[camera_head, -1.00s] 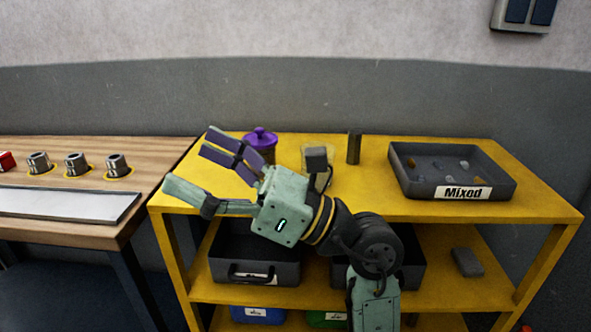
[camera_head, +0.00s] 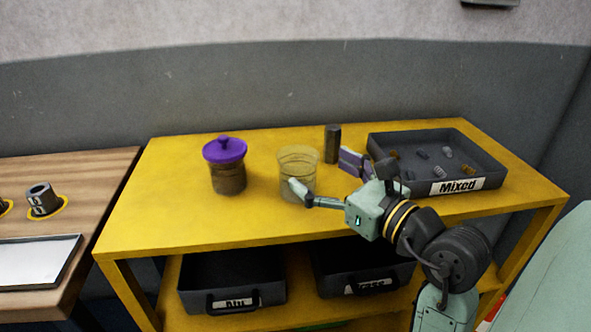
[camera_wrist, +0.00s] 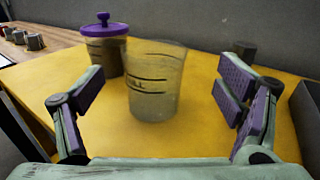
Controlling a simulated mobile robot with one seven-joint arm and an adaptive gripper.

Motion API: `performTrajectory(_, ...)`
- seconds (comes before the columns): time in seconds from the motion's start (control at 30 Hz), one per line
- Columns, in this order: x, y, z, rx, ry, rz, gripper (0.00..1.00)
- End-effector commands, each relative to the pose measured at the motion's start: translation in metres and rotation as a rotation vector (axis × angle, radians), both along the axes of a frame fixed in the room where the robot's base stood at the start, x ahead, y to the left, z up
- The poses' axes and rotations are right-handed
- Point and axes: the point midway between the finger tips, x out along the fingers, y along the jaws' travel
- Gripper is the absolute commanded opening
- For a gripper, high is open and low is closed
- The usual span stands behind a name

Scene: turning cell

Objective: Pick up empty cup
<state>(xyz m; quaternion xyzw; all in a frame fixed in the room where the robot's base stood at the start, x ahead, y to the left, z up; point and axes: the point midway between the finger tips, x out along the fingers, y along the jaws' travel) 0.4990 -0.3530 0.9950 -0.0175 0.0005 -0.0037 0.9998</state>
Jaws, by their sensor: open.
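The empty cup (camera_head: 298,174) is a clear, yellowish see-through beaker with dark marks, upright on the yellow table top. In the wrist view the cup (camera_wrist: 155,82) stands between and beyond my open fingers, nearer the middle than either side. My gripper (camera_head: 322,178) is open at the cup's right and front side, with one finger overlapping the cup's front in the head view. In the wrist view my gripper (camera_wrist: 155,110) shows purple pads on both sides, with nothing held. Whether a finger touches the cup I cannot tell.
A dark-filled jar with a purple lid (camera_head: 226,166) stands left of the cup. A dark cylinder (camera_head: 332,144) stands behind it. A black "Mixed" tray (camera_head: 385,172) with small parts is at the right. The table's left part is clear. Black bins (camera_head: 232,283) sit on the shelf below.

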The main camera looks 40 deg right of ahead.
Motion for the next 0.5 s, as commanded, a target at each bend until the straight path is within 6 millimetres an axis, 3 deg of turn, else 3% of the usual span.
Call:
performTrajectory(0.17,0.013,0.001,0.002,0.001,0.0,0.001,0.86)
performTrajectory(0.5,0.058,0.006,0.003,0.001,-0.001,0.003,0.86)
